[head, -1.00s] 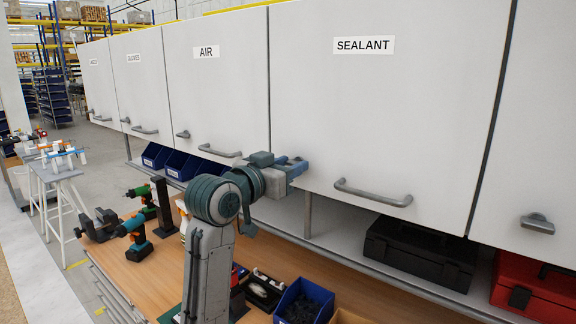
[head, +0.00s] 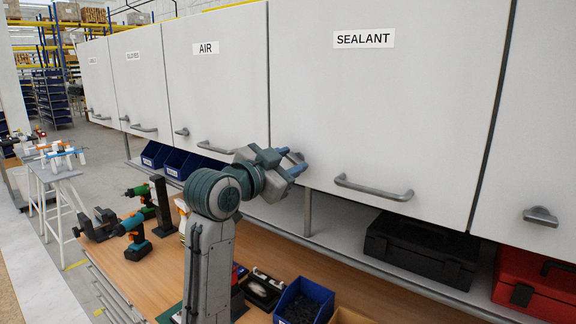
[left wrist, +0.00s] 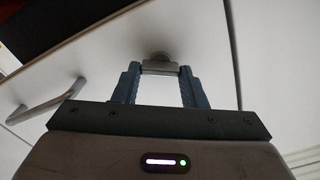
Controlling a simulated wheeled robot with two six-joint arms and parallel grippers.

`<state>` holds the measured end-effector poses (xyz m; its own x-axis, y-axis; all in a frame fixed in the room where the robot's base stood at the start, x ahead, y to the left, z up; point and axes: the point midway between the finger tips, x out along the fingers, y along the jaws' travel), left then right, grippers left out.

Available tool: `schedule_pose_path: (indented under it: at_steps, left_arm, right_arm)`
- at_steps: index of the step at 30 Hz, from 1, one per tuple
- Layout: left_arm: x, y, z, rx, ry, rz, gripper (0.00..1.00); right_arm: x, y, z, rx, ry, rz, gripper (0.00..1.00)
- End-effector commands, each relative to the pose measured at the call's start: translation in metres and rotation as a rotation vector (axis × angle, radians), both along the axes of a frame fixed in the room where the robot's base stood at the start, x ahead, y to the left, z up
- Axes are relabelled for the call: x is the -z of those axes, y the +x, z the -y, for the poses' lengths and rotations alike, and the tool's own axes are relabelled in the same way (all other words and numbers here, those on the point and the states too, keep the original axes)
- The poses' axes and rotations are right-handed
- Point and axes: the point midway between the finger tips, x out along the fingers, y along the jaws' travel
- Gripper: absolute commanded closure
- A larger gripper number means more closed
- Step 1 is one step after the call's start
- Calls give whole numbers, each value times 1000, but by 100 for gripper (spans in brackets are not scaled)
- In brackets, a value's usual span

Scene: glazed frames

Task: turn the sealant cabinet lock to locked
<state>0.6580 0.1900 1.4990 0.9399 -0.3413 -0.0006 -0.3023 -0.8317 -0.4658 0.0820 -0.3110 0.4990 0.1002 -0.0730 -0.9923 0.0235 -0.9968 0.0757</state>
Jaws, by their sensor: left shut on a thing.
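The white sealant cabinet door (head: 385,110) carries a SEALANT label (head: 364,39) and a grey bar handle (head: 374,188). My left gripper (head: 298,162) is at the door's lower left corner, its blue-grey fingers rolled to a slant. In the left wrist view, my left gripper (left wrist: 159,72) is shut on the small grey lock knob (left wrist: 159,61), with a fingertip at each end of its bar. The knob's round base meets the door. In the head view, the fingers hide the knob, and I see no marking of its position. My right gripper is not in view.
The door's handle (left wrist: 48,100) is left of the fingers in the left wrist view. Below the cabinets, a black case (head: 420,250) and a red toolbox (head: 535,283) stand on the shelf. A blue bin (head: 303,302) and drills sit on the wooden bench (head: 165,262).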

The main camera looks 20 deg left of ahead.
Motion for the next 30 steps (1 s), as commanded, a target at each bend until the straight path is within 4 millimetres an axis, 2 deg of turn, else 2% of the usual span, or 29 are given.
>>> schedule_pose_path:
  at_steps: [30]
  left_arm:
    - [4, -1, 2, 1, 863, 314, 85]
  right_arm:
    - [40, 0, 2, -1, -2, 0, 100]
